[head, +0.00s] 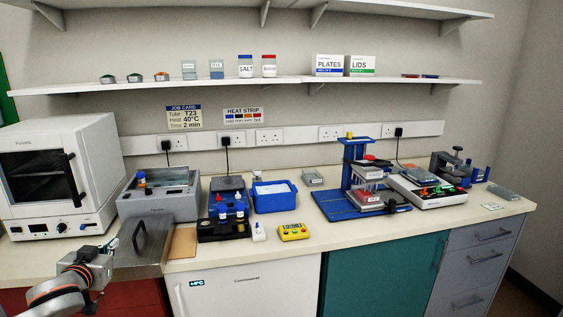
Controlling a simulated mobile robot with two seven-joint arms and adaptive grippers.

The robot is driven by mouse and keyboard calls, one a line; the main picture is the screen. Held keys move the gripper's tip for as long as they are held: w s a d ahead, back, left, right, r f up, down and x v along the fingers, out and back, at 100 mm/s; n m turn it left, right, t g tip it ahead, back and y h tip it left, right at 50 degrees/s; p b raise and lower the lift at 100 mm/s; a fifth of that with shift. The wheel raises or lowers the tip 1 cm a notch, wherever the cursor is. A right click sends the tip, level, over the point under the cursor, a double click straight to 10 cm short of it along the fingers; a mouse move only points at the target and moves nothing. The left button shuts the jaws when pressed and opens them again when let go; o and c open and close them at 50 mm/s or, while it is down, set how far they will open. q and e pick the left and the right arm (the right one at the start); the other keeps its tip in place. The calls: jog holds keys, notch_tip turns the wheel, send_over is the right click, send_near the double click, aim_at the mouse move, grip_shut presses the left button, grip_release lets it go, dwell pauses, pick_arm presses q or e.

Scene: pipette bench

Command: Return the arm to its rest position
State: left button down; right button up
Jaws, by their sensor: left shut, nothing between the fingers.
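My left arm comes in at the lower left of the head view. Its gripper (106,250) is shut and empty, low over the front edge of the bench (290,224). It is just left of a grey metal lid-like plate (140,262) with a black handle, in front of the grey water bath (160,203). I cannot tell whether the gripper touches the plate. My right gripper is not in view.
A white oven (90,175) stands at the left. A blue stand (350,205) and white instrument (427,191) are farther right. Bench front near the middle is clear.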

pick_arm(q)
jog(key=s+d+f+m+g, duration=0.2)
jog(key=s+d+f, duration=0.3)
jog(key=s+f, duration=0.25)
jog(key=s+d+f+m+g, duration=0.1)
jog(key=s+d+f+m, duration=0.1)
jog(key=s+d+f, duration=0.35)
jog(key=s+f+m+g+y, duration=0.1)
jog(key=s+f+m+g, duration=0.15)
jog(key=s, duration=0.85)
jog(key=s+f+m+g, duration=0.1)
jog(key=s+f+g, duration=0.15)
jog(key=s, duration=0.85)
jog(key=w+d+f+n+t+h, duration=0.2)
jog(key=d+f+h, duration=0.4)
jog(key=d+f, duration=0.9)
jog(key=shift+w+d+f+n+t+h, duration=0.2)
jog(key=shift+d+n+t+h, duration=0.2)
jog(key=shift+t, duration=0.6)
